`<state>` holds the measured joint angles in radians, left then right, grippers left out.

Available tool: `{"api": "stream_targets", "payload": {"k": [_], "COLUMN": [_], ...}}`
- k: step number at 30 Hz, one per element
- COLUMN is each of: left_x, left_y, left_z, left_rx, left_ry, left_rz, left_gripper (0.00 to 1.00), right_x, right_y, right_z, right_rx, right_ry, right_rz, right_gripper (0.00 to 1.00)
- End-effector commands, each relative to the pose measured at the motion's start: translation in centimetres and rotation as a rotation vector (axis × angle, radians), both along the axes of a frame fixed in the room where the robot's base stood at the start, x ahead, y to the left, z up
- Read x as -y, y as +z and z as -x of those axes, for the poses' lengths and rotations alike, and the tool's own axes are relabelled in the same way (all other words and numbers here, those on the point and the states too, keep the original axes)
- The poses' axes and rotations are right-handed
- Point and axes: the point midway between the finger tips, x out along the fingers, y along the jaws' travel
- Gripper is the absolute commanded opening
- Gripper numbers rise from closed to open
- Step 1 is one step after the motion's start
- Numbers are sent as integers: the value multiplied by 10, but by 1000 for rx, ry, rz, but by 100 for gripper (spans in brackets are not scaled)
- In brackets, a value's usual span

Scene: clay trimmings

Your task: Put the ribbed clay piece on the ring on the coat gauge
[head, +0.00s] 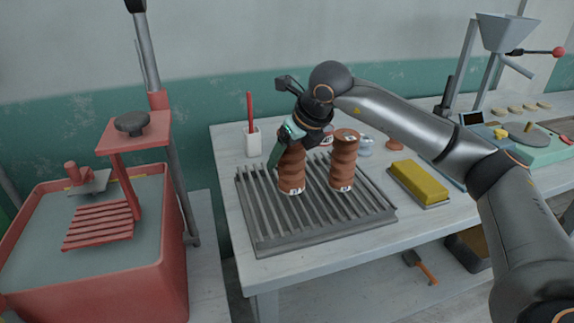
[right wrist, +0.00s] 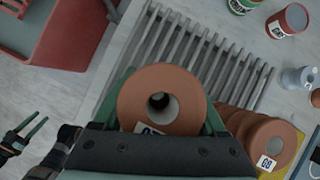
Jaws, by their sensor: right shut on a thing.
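My right gripper (head: 280,155) is shut on a ribbed reddish-brown clay piece (head: 291,174), which is upright over the grey slatted rack. I cannot tell whether its base touches the slats. The right wrist view shows its round top with a centre hole (right wrist: 135,95) between the fingers. A second ribbed clay piece (head: 343,162) stands just right of it, and also shows in the right wrist view (right wrist: 265,138) with a number label. A pale green device (head: 535,148) is at the far right; I cannot tell if it is the coat gauge. My left gripper (right wrist: 26,130) appears open, away from the rack.
The slatted rack (head: 268,240) lies on the white table. A yellow block (head: 420,181) sits right of it. A white cup (head: 252,142) with a red-handled tool stands behind. A red tub (head: 150,285) is at the left. A hopper (head: 504,33) stands at the back right.

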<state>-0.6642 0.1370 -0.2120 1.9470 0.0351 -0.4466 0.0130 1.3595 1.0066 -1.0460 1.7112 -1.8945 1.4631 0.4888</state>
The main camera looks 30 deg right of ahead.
Motion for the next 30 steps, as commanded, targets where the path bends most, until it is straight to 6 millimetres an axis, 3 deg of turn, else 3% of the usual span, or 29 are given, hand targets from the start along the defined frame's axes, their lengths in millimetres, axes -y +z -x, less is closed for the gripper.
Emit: {"api": "stream_targets", "payload": {"k": [6,18,19,26,30], "left_x": [0,0,1,1,2], "left_y": [-1,-2,-2,2,2], "left_z": [0,-4,-5,-8,-8], "left_rx": [1,8,9,17,16], "left_ry": [1,1,0,-1,-2], "left_rz": [0,2,1,3,4], "left_gripper": [50,50,50,50,50], "right_x": [0,0,0,0,-1], "right_y": [-27,-32,-34,-33,-33], "right_z": [0,0,1,1,1], "right_rx": [2,3,-2,-2,-2], "right_ry": [-1,0,-1,-1,-1], "right_rz": [-1,-2,0,0,0], "right_gripper": [0,0,75,100,100]}}
